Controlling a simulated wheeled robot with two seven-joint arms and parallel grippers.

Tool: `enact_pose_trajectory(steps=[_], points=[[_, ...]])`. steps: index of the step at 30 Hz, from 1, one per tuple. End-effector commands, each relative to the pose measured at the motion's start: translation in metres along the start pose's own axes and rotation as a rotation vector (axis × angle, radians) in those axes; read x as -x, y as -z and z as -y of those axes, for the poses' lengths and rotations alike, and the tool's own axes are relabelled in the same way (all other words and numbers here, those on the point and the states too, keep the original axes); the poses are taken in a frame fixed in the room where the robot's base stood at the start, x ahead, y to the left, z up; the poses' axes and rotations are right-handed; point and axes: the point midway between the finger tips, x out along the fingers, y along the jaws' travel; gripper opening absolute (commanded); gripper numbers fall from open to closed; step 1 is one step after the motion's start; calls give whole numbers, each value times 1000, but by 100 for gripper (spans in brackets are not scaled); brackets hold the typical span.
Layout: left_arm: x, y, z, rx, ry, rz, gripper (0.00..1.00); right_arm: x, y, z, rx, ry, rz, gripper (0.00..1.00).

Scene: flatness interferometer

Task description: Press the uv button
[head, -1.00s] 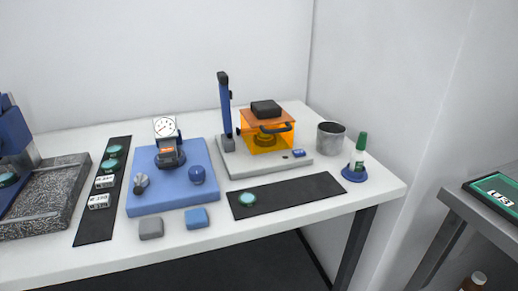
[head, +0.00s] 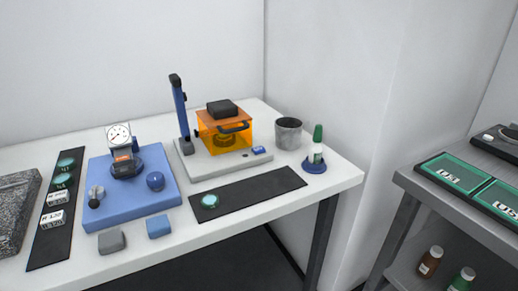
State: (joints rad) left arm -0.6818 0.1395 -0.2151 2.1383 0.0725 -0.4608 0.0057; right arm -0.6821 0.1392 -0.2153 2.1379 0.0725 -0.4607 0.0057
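The UV station stands at the back right of the white table, with a pale base plate (head: 205,168), an orange see-through box (head: 240,138) with a black top block (head: 222,108) and a dark handle, and a blue upright post (head: 179,105). On the front right of the base sits a small blue button-like block (head: 259,150) with a pale mark too small to read. A small dark dot lies just left of it. Nothing touches the block. Neither of my grippers shows in the head view.
A blue plate with a dial gauge (head: 119,137) stands left of the station. A black mat (head: 260,189) with a green disc lies in front. A grey bench (head: 408,177) with green trays is farther right.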

Motion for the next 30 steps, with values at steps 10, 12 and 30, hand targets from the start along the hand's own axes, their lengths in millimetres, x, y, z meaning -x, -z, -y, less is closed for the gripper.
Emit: enact_pose_trajectory(steps=[10, 12, 30], points=[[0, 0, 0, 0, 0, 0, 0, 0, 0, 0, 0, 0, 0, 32], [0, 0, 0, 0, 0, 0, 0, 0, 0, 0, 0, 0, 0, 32], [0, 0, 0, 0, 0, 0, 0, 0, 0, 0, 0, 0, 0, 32]])
